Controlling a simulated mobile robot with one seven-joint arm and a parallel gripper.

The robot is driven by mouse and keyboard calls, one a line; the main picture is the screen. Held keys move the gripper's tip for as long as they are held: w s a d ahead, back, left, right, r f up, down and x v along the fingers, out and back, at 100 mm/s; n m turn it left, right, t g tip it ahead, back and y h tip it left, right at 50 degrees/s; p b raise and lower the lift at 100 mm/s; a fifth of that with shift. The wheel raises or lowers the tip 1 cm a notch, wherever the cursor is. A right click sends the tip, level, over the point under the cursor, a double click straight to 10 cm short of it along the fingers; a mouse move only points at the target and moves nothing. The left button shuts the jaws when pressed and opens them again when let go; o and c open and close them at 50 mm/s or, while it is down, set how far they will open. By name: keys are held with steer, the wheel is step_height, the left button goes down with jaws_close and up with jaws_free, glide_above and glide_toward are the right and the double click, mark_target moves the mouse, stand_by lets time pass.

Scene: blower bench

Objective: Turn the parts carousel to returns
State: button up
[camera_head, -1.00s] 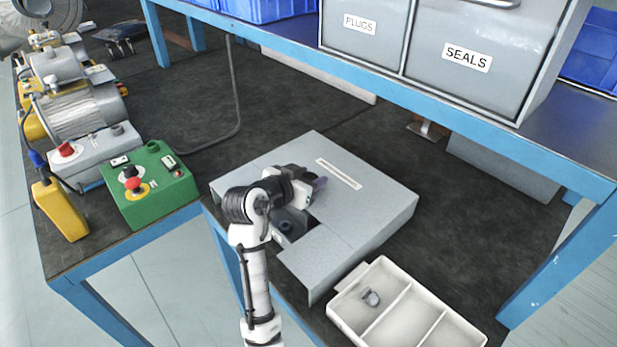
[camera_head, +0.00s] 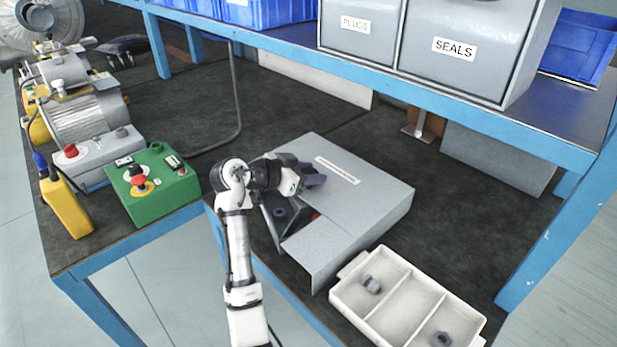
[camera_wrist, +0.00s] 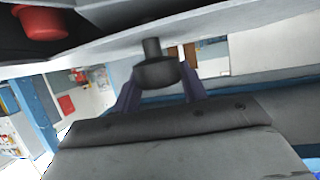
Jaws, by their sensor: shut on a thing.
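The parts carousel (camera_head: 385,195) is a low grey box on the bench, its top carrying a white label strip too small to read. A wedge-shaped opening at its left front shows a dark round part (camera_head: 279,212) and a bit of red (camera_head: 315,215). My gripper (camera_head: 316,180) is over the left part of the box top. In the wrist view its purple fingers (camera_wrist: 156,85) are on either side of a dark knob (camera_wrist: 155,70) on a short stem, shut on it. A red part (camera_wrist: 42,20) shows at the upper left there. I cannot tell which compartment is returns.
A white divided tray (camera_head: 400,305) with grey parts stands at the right front. A green control box (camera_head: 150,185) with a red button and a yellow pendant (camera_head: 66,207) are at left. A blue-edged shelf with PLUGS (camera_head: 358,35) and SEALS (camera_head: 450,60) bins overhangs the back.

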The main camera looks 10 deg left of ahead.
steer(key=shift+m+g+h+b, duration=0.3)
steer(key=shift+m+g+h, duration=0.2)
steer(key=shift+m+g, duration=0.1)
steer(key=shift+m+g+h, duration=0.4)
steer(key=shift+m+g, duration=0.1)
steer(key=shift+m, duration=0.1)
steer(key=o, duration=1.4)
steer(key=shift+c, duration=0.2)
steer(key=shift+a, duration=0.1)
steer(key=b+v, duration=0.2)
steer(key=v, duration=1.1)
steer(key=shift+s+a+b, duration=0.2)
steer(key=shift+s+b, duration=0.15)
steer(key=shift+r, duration=0.15)
